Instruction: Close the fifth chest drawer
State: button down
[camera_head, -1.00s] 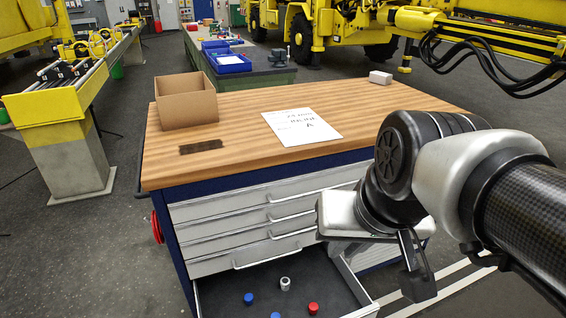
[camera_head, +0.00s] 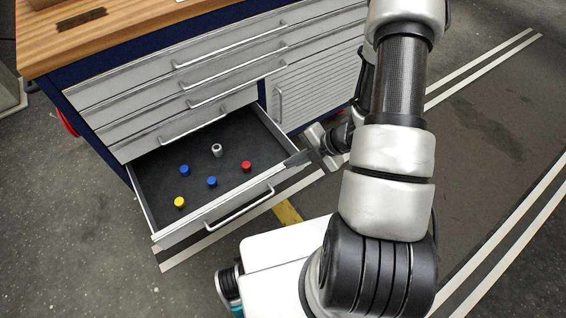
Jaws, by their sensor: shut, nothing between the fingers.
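The fifth chest drawer (camera_head: 160,241) is pulled well out of the blue and grey tool chest, below several shut drawers. Its front has a light bar handle (camera_head: 240,208). Inside lie two blue caps (camera_head: 212,182), a yellow one (camera_head: 179,202), a red one (camera_head: 246,167) and a grey-white one (camera_head: 216,150). My gripper (camera_head: 292,160) is shut and empty, with its dark fingertips at the drawer's right side near the front corner. I cannot tell whether they touch the side wall.
The shut drawers (camera_head: 150,92) above have bar handles, and a grey louvred door (camera_head: 325,88) is to the right of the drawer. The wooden top (camera_head: 125,25) is above.

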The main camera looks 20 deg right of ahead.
notch_tip(320, 180, down, 6)
jog(key=s+d+m, duration=0.2)
jog(key=s+m, duration=0.1)
jog(key=m, duration=0.2)
jog(key=b, duration=0.3)
send_near(268, 179)
jog(key=s+a+f, duration=0.1)
jog(key=s+f, duration=0.2)
jog(key=shift+w+a+f, duration=0.15)
jog(key=shift+w+a, duration=0.1)
jog(key=shift+w, duration=0.45)
jog(key=shift+w+a+f, duration=0.1)
jog(key=shift+w+a, duration=0.15)
jog(key=shift+w, duration=0.45)
jog(key=shift+w+a+f, duration=0.15)
jog(key=shift+w+a, duration=0.1)
jog(key=shift+w, duration=0.45)
jog(key=shift+w, duration=0.1)
